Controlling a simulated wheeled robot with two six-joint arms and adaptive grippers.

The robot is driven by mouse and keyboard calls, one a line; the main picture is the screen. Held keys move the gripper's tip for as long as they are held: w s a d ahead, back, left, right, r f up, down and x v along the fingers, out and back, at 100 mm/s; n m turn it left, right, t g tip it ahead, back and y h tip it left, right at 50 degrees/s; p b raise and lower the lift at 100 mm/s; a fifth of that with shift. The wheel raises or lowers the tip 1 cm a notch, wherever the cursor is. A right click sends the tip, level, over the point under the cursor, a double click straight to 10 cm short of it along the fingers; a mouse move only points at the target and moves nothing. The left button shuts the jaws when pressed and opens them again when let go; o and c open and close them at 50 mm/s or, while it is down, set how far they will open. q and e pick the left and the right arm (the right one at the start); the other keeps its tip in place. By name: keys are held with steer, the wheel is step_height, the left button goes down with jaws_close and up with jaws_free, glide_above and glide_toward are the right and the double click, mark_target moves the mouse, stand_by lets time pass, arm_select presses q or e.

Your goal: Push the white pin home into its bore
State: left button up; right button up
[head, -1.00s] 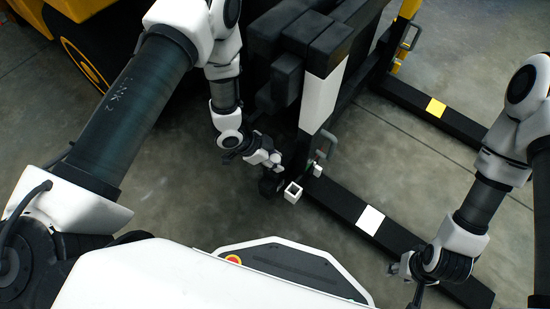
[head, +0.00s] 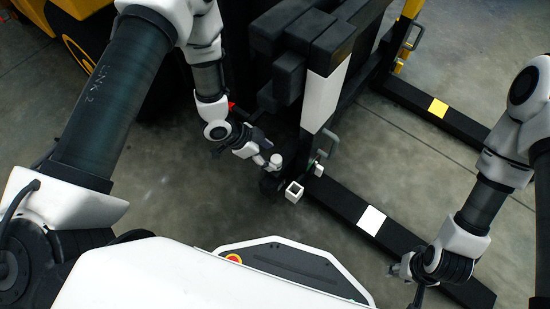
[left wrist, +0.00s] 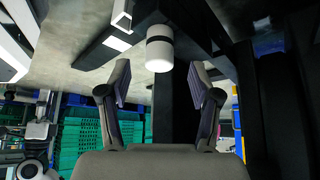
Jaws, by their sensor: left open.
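The white pin (head: 275,160) shows as a short white cylinder at the foot of the dark frame in the head view. In the left wrist view the pin (left wrist: 160,50) has a black band and lies just beyond and between my fingertips. My left gripper (head: 262,153) is open beside it; its two spread fingers (left wrist: 160,80) have a clear gap and hold nothing. I cannot tell whether they touch the pin. The bore's mouth is hidden. My right gripper (head: 402,268) is at the lower right, far from the pin, and its jaws are unclear.
A white square hollow tube (head: 294,191) stands close to the pin. A grey handle (head: 326,143) rises beside the dark frame. A black floor leg (head: 345,207) with a white patch extends right. Stacked dark blocks (head: 300,45) stand above.

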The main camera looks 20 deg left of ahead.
arm_select(q)
steer(key=v, duration=0.7)
